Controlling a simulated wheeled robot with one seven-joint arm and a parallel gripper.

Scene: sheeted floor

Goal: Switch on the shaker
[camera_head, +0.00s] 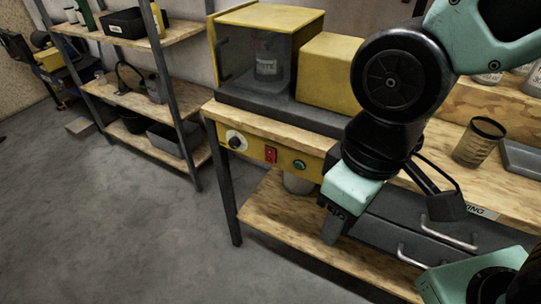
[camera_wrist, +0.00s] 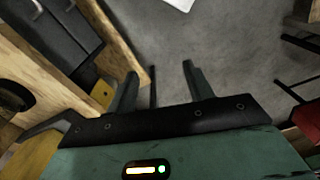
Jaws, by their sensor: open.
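The shaker (camera_head: 330,73) is a yellow machine on the wooden bench in the head view. A clear-windowed chamber at its left holds a labelled bottle (camera_head: 266,64). Whether the switch is on is too small to tell. My gripper (camera_head: 333,222) is right of and below the panel, in front of the lower shelf, apart from the controls. In the wrist view my gripper (camera_wrist: 159,72) has its two fingers spread with nothing between them.
Grey drawers (camera_head: 420,236) with bar handles are right of my gripper, under the bench. A lower wooden shelf (camera_head: 277,211) runs below the panel. A shelving rack (camera_head: 150,100) is at left; the floor between is clear.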

